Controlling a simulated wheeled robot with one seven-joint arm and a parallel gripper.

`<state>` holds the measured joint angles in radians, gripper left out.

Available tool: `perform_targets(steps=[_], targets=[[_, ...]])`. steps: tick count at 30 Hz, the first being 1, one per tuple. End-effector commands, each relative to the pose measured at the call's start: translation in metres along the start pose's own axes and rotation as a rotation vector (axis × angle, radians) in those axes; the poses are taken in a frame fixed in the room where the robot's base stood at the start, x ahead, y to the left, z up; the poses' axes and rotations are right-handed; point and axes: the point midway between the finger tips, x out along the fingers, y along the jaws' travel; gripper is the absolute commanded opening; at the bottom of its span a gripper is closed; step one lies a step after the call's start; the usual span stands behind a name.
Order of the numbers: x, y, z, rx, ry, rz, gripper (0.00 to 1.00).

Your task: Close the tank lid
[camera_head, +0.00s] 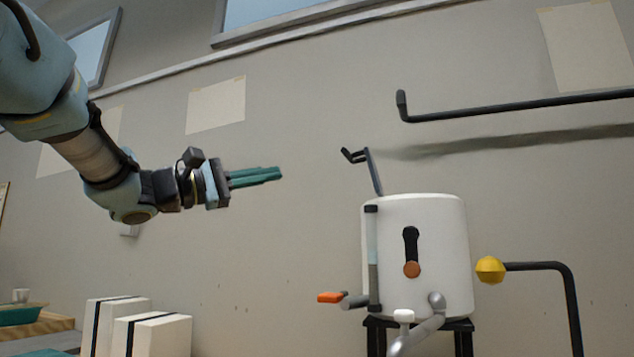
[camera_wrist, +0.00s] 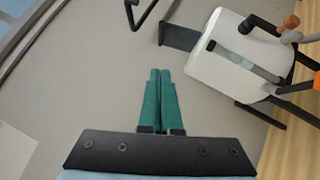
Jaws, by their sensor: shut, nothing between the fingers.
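The white tank (camera_head: 425,250) stands on a dark stand at the right in the head view; it also shows at the upper right in the wrist view (camera_wrist: 240,58). Its dark lid (camera_head: 373,172) stands raised and nearly upright at the tank's top left, seen almost edge-on, with a handle (camera_head: 353,155) on its left side.
An orange-handled tap (camera_head: 330,297) and grey pipe (camera_head: 420,336) stick out from the tank. A yellow knob (camera_head: 490,270) on a black pipe is at its right. A black rail (camera_head: 520,105) runs along the wall. White boxes (camera_head: 160,335) stand lower left. Open air lies between gripper and lid.

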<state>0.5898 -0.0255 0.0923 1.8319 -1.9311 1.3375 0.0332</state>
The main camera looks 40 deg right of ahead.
Motion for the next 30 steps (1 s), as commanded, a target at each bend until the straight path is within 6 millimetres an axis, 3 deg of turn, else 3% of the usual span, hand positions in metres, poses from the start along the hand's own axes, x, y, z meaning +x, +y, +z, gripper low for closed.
perform_targets(steps=[5,17,24,30], targets=[[0.023,0.002,0.002,-0.003,-0.004,0.0,0.0],[0.103,0.002,0.002,-0.003,-0.001,-0.002,0.0],[0.122,0.001,0.025,-0.002,0.0,-0.002,0.0],[0.126,0.0,0.028,-0.002,0.003,-0.001,0.0]])
